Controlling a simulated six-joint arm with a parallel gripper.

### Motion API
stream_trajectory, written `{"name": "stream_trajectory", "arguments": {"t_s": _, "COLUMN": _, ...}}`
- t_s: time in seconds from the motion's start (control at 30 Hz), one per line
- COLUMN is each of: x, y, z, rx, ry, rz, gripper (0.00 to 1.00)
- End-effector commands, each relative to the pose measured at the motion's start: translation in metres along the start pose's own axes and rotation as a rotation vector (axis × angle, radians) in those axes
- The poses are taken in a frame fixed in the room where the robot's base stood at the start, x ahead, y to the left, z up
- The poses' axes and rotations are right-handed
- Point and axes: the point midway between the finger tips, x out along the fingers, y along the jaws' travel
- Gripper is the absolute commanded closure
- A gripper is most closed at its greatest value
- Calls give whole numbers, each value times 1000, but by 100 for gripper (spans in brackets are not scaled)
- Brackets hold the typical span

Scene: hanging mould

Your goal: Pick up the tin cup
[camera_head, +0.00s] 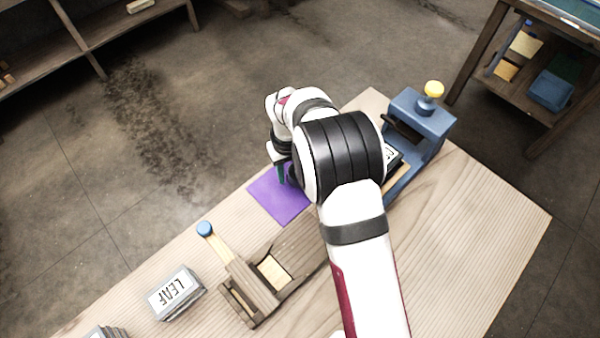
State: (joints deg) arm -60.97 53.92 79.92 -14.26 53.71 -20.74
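I cannot make out a tin cup in this view; my arm covers part of the table and could hide it. My gripper (281,172) is at the far edge of the wooden table, over the top of a purple mat (280,204). It points down and is mostly hidden by my own wrist. A small dark green part shows at its tip, and I cannot tell whether this is a finger or something held.
A wooden table (480,215) carries a blue press (432,125) with a yellow knob at right. A wooden mould (250,290) with a blue-knobbed handle and a block labelled LEAF (175,294) are at lower left. Shelves stand beyond. The table's right part is clear.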

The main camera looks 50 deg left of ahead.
Motion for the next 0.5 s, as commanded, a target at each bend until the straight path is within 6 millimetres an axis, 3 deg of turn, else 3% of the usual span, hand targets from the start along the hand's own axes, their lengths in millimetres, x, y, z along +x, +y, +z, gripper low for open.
{"name": "stream_trajectory", "arguments": {"t_s": 0.13, "x": 0, "y": 0, "z": 0, "rx": 0, "ry": 0, "rz": 0, "gripper": 62}}
{"name": "stream_trajectory", "arguments": {"t_s": 0.37, "x": -1, "y": 0, "z": 0, "rx": 1, "ry": 0, "rz": 0, "gripper": 100}}
{"name": "stream_trajectory", "arguments": {"t_s": 0.5, "x": -1, "y": 0, "z": 0, "rx": 1, "ry": 0, "rz": 0, "gripper": 100}}
